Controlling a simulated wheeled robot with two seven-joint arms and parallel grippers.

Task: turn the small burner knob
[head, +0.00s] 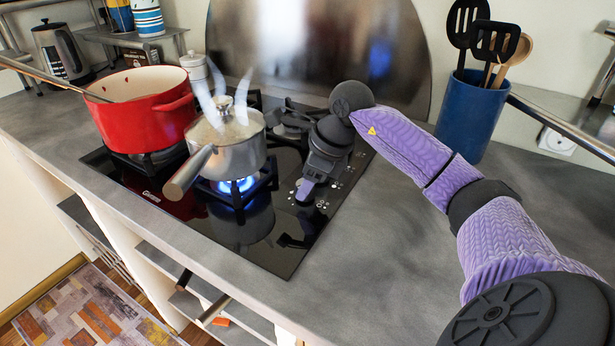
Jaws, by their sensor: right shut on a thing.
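My right gripper (306,190) points down at the right side of the black glass cooktop (275,255), where the burner controls are. Its jaws are shut on a small knob there, which the fingers mostly hide. A blue flame (238,185) burns at the front burner. A steel saucepan (240,155) stands over that flame, with its handle pointing to the front left and steam rising around its lid. My left gripper is not in view.
A red pot (140,115) stands on the burner at the left. A black pan support (290,118) behind my right gripper is empty. A blue crock (470,115) with utensils stands at the back right. The front right counter (380,270) is clear.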

